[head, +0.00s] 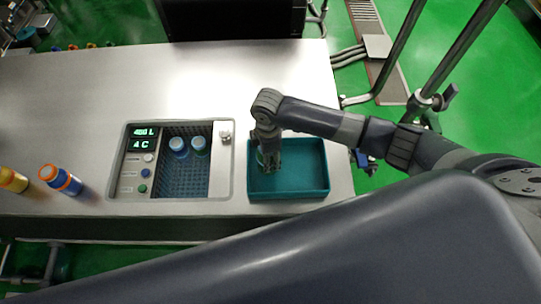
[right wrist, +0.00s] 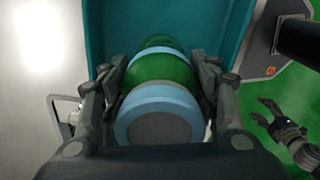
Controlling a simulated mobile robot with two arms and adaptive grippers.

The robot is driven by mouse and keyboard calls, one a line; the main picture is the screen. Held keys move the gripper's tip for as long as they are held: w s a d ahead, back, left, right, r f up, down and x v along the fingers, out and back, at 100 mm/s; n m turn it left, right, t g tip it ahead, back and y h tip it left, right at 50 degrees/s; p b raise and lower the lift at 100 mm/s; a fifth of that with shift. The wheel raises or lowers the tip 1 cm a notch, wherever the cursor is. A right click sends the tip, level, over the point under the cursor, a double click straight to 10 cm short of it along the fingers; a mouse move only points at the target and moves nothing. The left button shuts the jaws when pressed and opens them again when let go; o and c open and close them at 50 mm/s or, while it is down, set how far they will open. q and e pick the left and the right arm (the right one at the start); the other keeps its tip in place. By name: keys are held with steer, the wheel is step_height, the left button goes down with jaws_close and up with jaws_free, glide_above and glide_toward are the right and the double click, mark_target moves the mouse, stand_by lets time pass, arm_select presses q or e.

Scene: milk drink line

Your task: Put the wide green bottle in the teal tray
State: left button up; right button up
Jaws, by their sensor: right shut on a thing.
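The wide green bottle (right wrist: 172,68) has light blue bands and a grey end. It is between the fingers of my right gripper (right wrist: 160,85), which is shut on it. In the head view my right gripper (head: 268,160) points down over the left part of the teal tray (head: 312,193). There the bottle is mostly hidden by the fingers; only a sliver shows. The tray looks otherwise empty, and its wall also shows in the right wrist view (right wrist: 100,30). I cannot tell whether the bottle touches the tray floor.
A panel unit (head: 140,188) with displays and a sunken mesh bay stands left of the tray; two blue-topped bottles (head: 179,147) are in the bay. An orange-and-blue bottle (head: 60,179) and a yellow one (head: 12,180) are at the far left.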

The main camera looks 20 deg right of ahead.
step_height(320, 180, down, 3)
steer(key=shift+r, duration=0.15)
steer(key=o, duration=1.4)
steer(key=shift+f, duration=0.2)
steer(key=shift+c, duration=0.2)
steer(key=shift+r, duration=0.25)
step_height(320, 180, up, 12)
steer(key=shift+f+b, duration=0.1)
steer(key=shift+b, duration=0.3)
steer(key=shift+s, duration=0.1)
